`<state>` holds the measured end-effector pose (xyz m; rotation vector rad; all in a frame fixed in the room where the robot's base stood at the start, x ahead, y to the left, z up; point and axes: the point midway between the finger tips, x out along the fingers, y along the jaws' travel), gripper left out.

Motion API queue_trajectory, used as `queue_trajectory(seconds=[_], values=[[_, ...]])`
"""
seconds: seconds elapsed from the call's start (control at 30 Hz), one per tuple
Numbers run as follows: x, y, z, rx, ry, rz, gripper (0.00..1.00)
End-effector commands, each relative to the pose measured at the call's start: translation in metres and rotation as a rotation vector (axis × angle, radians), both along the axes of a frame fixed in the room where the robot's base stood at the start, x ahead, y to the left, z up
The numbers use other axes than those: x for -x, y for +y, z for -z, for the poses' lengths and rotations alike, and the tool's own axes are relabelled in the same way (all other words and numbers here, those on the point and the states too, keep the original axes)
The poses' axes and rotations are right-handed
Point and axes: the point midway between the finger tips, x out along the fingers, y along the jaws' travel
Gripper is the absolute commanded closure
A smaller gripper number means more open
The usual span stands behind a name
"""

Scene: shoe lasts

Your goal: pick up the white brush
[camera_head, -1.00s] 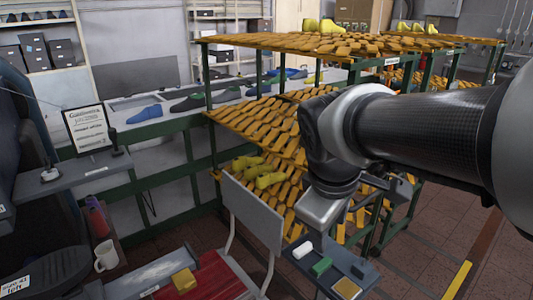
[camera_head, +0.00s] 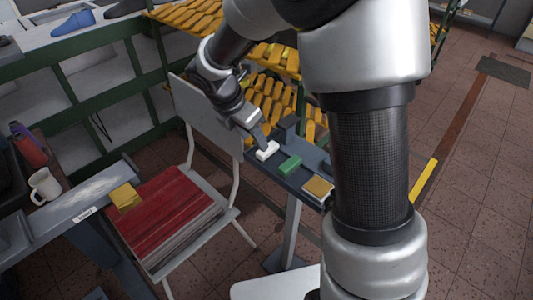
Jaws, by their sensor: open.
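The white brush (camera_head: 267,151) is a small white block lying on a narrow dark grey stand (camera_head: 300,178), near its far left end. My gripper (camera_head: 262,139) points down just above and behind the brush, very close to it. The gripper is open. One finger shows beside the brush; the other is hard to make out, and I cannot tell whether either touches the brush.
A green block (camera_head: 290,166) and a yellow-topped block (camera_head: 318,187) lie on the same stand. A chair (camera_head: 205,115) with a red stack (camera_head: 165,215) stands to the left. A white mug (camera_head: 45,186) is at far left. Racks of yellow-orange lasts (camera_head: 265,90) stand behind.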

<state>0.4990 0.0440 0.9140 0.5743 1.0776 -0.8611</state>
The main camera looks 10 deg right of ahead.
Motion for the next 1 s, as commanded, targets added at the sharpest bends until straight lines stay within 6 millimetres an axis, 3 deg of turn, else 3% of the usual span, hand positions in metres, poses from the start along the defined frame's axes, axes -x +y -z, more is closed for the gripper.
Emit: queue_trajectory(seconds=[0.1, 0.4, 0.7, 0.97, 1.0], values=[[-0.004, -0.006, 0.021, -0.001, 0.003, 0.001, 0.55], [-0.007, -0.014, 0.036, -0.001, 0.001, 0.002, 0.55], [-0.014, -0.033, 0.074, -0.001, 0.001, 0.001, 0.55], [-0.015, -0.034, 0.075, -0.001, 0.0, 0.002, 0.55], [-0.015, -0.034, 0.075, -0.001, 0.0, 0.002, 0.61]])
